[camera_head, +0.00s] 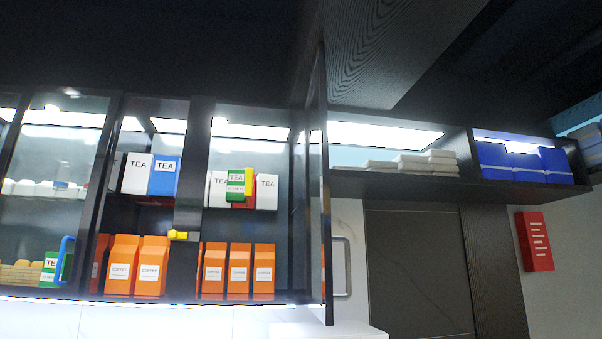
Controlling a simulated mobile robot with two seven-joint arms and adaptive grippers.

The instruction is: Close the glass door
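A dark-framed wall cabinet with glass fronts fills the left half of the head view. One glass door (318,200) at the cabinet's right end is seen nearly edge-on and appears swung out toward me. A grey bar handle (342,267) shows just right of that door's edge. The left glass pane (55,140) lies across the shelves and has a blue handle (65,262) near its lower right. A small yellow piece (178,235) sits by the middle upright; I cannot tell what it is. Neither of my grippers is in view.
Tea boxes (137,173) stand on the upper shelf and orange coffee bags (152,266) on the lower one. An open shelf at right holds white stacks (411,162) and blue boxes (522,162). A red box (534,241) hangs on the right wall.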

